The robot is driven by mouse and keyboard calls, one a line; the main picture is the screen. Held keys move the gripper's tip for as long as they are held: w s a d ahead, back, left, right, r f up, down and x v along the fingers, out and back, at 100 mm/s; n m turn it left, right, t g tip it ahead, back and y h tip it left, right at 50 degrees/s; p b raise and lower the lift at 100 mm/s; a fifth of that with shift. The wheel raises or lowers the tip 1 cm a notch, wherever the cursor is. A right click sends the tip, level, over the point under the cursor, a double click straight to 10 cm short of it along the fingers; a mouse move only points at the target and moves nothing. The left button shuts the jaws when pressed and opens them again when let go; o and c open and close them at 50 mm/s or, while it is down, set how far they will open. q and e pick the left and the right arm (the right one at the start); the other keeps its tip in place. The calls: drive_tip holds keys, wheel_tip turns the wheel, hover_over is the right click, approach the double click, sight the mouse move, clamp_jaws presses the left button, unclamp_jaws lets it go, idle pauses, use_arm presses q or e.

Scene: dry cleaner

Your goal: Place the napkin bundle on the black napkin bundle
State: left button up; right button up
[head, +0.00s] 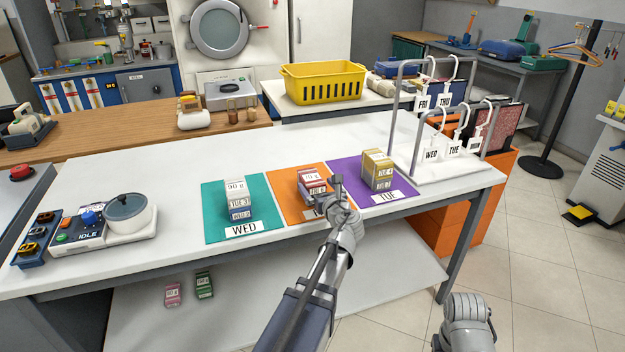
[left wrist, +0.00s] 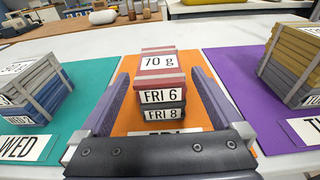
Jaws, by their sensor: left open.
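On the orange mat (head: 285,211) a red napkin bundle (left wrist: 160,84) with a "70 g" tag and a "FRI 6" label sits stacked on a black napkin bundle (left wrist: 180,109) labelled "FRI 8". The stack also shows in the head view, with the red bundle (head: 312,177) on top. My left gripper (head: 325,195) is open at the near side of the stack. In the left wrist view its two fingers (left wrist: 160,95) lie on either side of the stack, with visible gaps. My arm partly hides the stack's lower right in the head view.
A grey bundle stack (head: 236,199) stands on the teal mat (head: 215,225), left. A yellow bundle stack (head: 377,170) stands on the purple mat (head: 345,170), right. A tag rack (head: 413,150) is beyond it. A scale (head: 105,228) is at left. Pink and green bundles lie on the lower shelf.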

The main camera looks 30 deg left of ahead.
use_arm(q)
drive_tip(key=v, duration=0.6)
drive_tip(key=shift+s+d+p, duration=0.25)
drive_tip(key=shift+p, duration=0.15)
drive_tip(key=s+d+f+n+g+h, duration=0.3)
drive_tip(key=s+d+f+n, duration=0.1)
drive_tip(key=d+f+n, duration=0.3)
drive_tip(key=s+d+f+n+g+h, duration=0.3)
drive_tip(key=s+d+f+n, duration=0.2)
drive_tip(key=d+f+n, duration=0.15)
drive_tip(key=s+d+f+n+g+h, duration=0.2)
drive_tip(key=s+d+n, duration=0.2)
drive_tip(key=s+d, duration=0.2)
drive_tip(key=s+d+f+n+g+h, duration=0.2)
drive_tip(key=s+d+n, duration=0.3)
drive_tip(key=d, duration=0.4)
drive_tip(key=shift+s+d+f+g+h, duration=0.35)
drive_tip(key=shift+d+f+g+h, duration=0.05)
drive_tip(key=shift+f+h, duration=0.15)
drive_tip(key=shift+c, duration=0.2)
